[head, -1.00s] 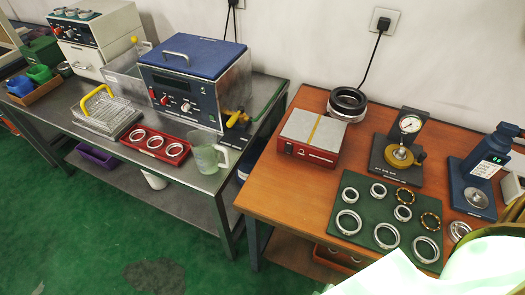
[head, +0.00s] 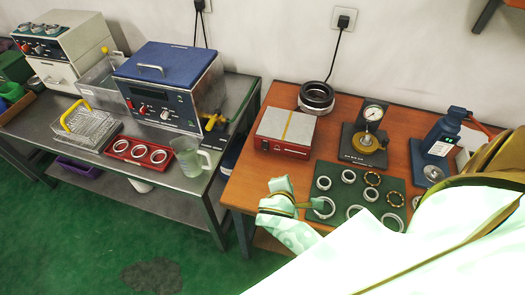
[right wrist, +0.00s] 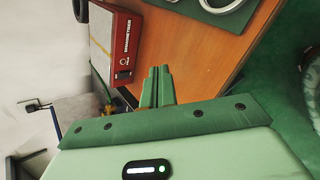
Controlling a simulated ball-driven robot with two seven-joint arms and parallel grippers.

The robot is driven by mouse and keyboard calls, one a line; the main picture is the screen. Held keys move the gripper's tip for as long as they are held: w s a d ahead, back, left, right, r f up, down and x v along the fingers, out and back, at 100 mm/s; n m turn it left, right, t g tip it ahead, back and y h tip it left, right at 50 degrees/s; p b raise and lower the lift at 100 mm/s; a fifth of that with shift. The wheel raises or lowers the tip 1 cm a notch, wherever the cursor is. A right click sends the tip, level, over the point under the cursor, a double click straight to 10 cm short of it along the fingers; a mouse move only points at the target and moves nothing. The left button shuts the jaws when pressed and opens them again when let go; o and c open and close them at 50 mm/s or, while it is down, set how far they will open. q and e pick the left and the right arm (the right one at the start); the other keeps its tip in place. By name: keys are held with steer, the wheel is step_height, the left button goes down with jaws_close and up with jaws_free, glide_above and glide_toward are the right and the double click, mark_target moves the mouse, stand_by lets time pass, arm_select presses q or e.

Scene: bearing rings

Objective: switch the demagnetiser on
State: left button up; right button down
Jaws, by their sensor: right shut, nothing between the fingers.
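The demagnetiser (head: 283,147) is a red box with a grey top and a yellow stripe, at the back left of the wooden table. In the right wrist view its red front (right wrist: 126,43) faces me, with lettering, a small round light-coloured mark and a black switch (right wrist: 124,75). I cannot tell the switch's position. My right gripper (head: 318,203) is in front of the demagnetiser, over the left edge of the green mat, apart from the box. In the right wrist view its green fingers (right wrist: 160,72) are shut together and empty. My left gripper is not in view.
A green mat (head: 338,172) with several bearing rings lies right of the demagnetiser. A dial gauge stand (head: 365,140) and a blue device (head: 440,140) stand further right. A dark ring stack (head: 316,97) is behind. A metal bench with a blue-lidded machine (head: 165,85) stands left.

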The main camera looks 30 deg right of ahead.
mark_target(265, 149)
steer(key=w+a+f+n+t, duration=0.1)
steer(key=w+a+n, duration=0.1)
steer(key=w+n, duration=0.1)
steer(key=w+a+f+n+h, duration=0.1)
steer(key=w+n, duration=0.3)
steer(key=n, duration=0.1)
steer(key=w+a+f+n+t+h, duration=0.1)
steer(key=w+a+n, duration=0.1)
steer(key=w+n, duration=0.1)
steer(key=shift+w+a+f+n+t, duration=0.15)
steer(key=shift+w+a+f+n, duration=0.05)
steer(key=shift+w, duration=0.2)
steer(key=shift+w+a+f+n+t, duration=0.15)
steer(key=shift+w+n, duration=0.05)
steer(key=shift+w, duration=0.15)
steer(key=shift+w+a+n+h, duration=0.1)
steer(key=shift+w+n+h, duration=0.1)
steer(key=shift+n+h, duration=0.15)
